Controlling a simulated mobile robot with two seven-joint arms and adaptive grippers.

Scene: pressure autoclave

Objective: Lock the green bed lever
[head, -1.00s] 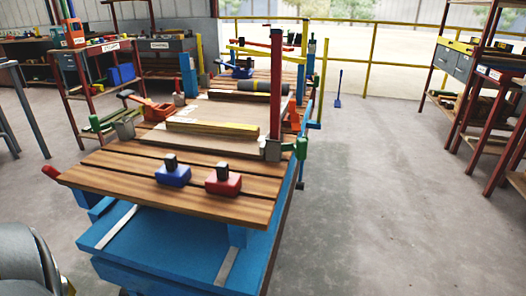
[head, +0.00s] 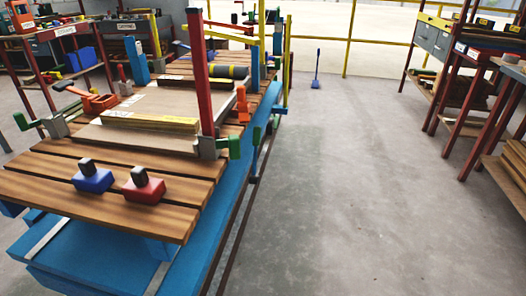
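The slatted wooden bed (head: 45,178) sits on a blue frame (head: 100,250) at the left of the head view. A green block-like part (head: 235,146) stands at its right edge, beside the grey foot of a tall red post (head: 204,85). A smaller green part (head: 257,134) shows low on the right side. I cannot tell which of these is the bed lever, or whether it is locked. Neither of my grippers is in view.
A blue block (head: 92,180) and a red block (head: 143,190), each with a dark knob, sit on the near slats. Yellow boards (head: 150,122) lie on a panel behind. Open concrete floor (head: 340,190) lies right of the bench. Shelves (head: 475,75) stand far right.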

